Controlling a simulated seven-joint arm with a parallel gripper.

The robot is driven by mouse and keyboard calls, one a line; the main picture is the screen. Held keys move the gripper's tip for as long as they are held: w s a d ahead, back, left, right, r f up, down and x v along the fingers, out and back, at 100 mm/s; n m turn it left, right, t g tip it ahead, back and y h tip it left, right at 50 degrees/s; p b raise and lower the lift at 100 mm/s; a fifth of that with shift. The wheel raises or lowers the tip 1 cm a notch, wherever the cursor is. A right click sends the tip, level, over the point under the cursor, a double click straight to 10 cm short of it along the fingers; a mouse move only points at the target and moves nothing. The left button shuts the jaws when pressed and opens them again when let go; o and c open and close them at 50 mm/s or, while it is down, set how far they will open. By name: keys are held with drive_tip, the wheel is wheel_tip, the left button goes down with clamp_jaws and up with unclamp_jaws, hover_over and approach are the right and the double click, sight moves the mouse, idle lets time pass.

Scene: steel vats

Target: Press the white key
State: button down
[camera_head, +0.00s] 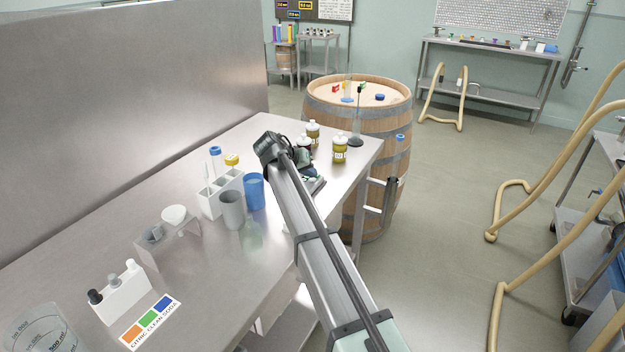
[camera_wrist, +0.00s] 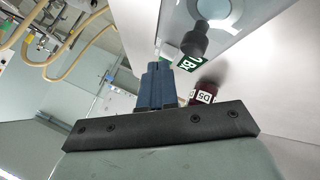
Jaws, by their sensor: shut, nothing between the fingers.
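My gripper (camera_wrist: 160,70) shows in the wrist view with its blue-grey fingers together and nothing between them. A small white piece (camera_wrist: 165,52), possibly the white key, shows just past the fingertips, partly hidden by them; I cannot tell whether they touch. Beside it is a green block (camera_wrist: 189,63) with white lettering. In the head view a dark device with green parts (camera_head: 317,186) lies on the steel bench beyond my arm, mostly hidden by it. The white key cannot be made out there.
A dark knob-like cylinder (camera_wrist: 194,40) and a dark red labelled item (camera_wrist: 203,97) are close to the fingers. On the bench stand yellow-brown bottles (camera_head: 340,150), a blue cup (camera_head: 254,191), a grey cup (camera_head: 232,210) and a white rack (camera_head: 222,192). A barrel (camera_head: 335,112) stands beyond.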

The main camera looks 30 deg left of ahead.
sight(310, 179)
drive_tip(key=shift+r, duration=0.6)
drive_tip(key=shift+r, duration=0.1)
drive_tip(key=shift+r, duration=2.4)
